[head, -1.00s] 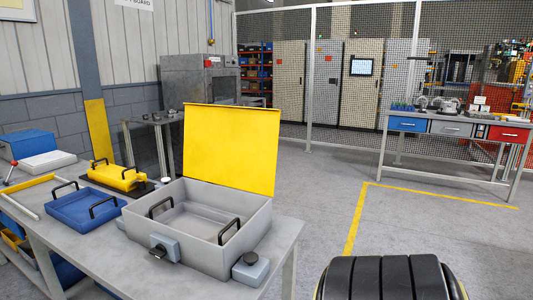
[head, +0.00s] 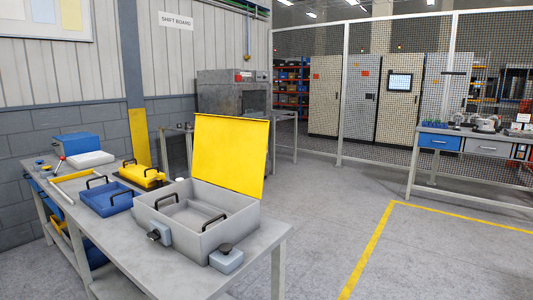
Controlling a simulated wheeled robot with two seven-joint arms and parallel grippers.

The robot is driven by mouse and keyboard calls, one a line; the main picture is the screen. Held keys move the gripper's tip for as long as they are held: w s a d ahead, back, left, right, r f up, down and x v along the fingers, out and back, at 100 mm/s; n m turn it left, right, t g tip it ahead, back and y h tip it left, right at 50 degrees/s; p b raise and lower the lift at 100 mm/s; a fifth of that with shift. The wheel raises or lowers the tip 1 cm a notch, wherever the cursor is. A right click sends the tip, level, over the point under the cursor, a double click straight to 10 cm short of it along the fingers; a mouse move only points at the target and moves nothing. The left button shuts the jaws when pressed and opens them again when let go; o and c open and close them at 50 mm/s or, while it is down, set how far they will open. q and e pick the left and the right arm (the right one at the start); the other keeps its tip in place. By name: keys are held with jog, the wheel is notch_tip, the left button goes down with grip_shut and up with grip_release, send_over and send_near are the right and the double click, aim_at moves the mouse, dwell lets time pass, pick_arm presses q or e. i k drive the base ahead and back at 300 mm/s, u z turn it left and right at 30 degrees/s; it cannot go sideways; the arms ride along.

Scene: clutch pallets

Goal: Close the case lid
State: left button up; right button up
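The case (head: 233,231) is a grey open box on the grey workbench (head: 150,262). Its yellow lid (head: 229,157) stands raised, close to upright, along the far side of the box. Inside the case is a grey tray (head: 188,214) with two black handles. Neither of my grippers shows in the head view.
Left of the case are a blue tray (head: 107,203) with black handles, a yellow handled piece (head: 142,173) and a blue-and-white box (head: 78,146). Open floor (head: 330,220) lies right of the bench. A second workbench (head: 470,147) stands at the far right, before a mesh fence.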

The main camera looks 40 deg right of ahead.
aim_at(230, 152)
jog(key=z, duration=2.5)
jog(key=i, duration=3.2)
jog(key=u, duration=2.5)
jog(key=i, duration=0.6)
jog(key=u, duration=0.8)
